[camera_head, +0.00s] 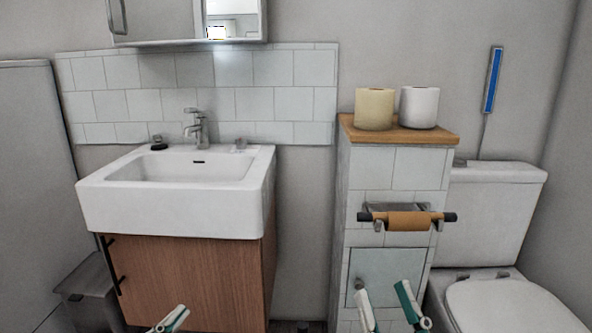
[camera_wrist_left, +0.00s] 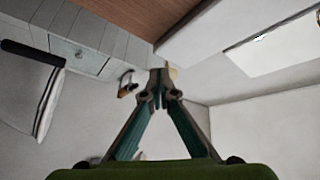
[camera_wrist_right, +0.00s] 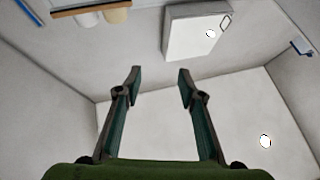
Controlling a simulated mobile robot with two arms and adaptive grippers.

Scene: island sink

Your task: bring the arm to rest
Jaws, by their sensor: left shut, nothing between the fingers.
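My left gripper (camera_head: 172,320) is at the bottom edge of the head view, in front of the wooden sink cabinet. In the left wrist view its fingers (camera_wrist_left: 160,78) meet at the tips, with nothing held. My right gripper (camera_head: 385,298) is at the bottom of the head view, in front of the tiled pillar. Its fingers are spread apart and empty, and the gap also shows in the right wrist view (camera_wrist_right: 158,82). Most of both arms is out of the head view.
A white sink (camera_head: 180,205) sits on a wooden cabinet (camera_head: 200,275) at left, with a grey bin (camera_head: 88,290) beside it. A tiled pillar (camera_head: 390,178) carries two paper rolls (camera_head: 374,108) and a holder with a brown tube (camera_head: 408,221). A toilet (camera_head: 510,305) stands at right.

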